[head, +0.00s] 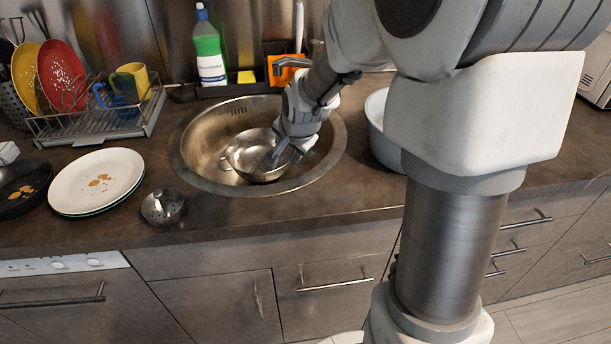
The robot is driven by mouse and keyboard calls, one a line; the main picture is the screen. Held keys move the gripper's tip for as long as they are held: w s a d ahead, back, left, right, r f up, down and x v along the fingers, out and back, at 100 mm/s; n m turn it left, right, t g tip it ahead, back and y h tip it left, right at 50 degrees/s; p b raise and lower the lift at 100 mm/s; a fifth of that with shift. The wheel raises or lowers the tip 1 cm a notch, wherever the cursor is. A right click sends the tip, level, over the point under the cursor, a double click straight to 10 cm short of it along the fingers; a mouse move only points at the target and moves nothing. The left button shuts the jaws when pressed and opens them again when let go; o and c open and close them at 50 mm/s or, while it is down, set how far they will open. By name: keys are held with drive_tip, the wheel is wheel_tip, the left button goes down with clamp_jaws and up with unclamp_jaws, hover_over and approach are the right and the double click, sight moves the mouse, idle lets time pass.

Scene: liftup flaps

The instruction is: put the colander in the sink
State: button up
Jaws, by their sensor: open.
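A shiny metal bowl-shaped vessel (250,163), which looks like the colander, is inside the round steel sink (190,165). It sits toward the sink's front and middle, and its holes are too small to make out. My gripper (274,157) reaches down into the sink from the right, with its fingers at the vessel's right side. The gripper is open. The fingers and wrist hide part of the vessel's right rim, and I cannot tell whether they touch it.
A small metal strainer or funnel (163,207) stands on the counter at front left, beside stacked plates (97,181). A dish rack (100,118) and green bottle (208,52) stand behind. A pale pot (378,130) is right of the sink.

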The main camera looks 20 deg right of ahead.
drive_tip(key=s+a+r+n, duration=0.1)
drive_tip(key=s+r+n, duration=0.3)
drive_tip(key=s, duration=0.5)
drive_tip(key=s+a+r+n, duration=0.1)
drive_tip(key=s+r+n, duration=0.25)
drive_tip(key=s, duration=0.45)
drive_tip(key=s+a+r+n, duration=0.1)
drive_tip(key=s+r+n, duration=0.3)
drive_tip(key=s, duration=0.5)
wheel_tip(320, 180, up, 16)
drive_tip(key=g+p, duration=0.1)
drive_tip(key=p, duration=1.4)
drive_tip(key=shift+p, duration=0.4)
drive_tip(key=shift+w+f, duration=0.1)
drive_tip(key=shift+f, duration=0.1)
drive_tip(key=shift+d+m, duration=0.2)
drive_tip(key=shift+m, duration=0.05)
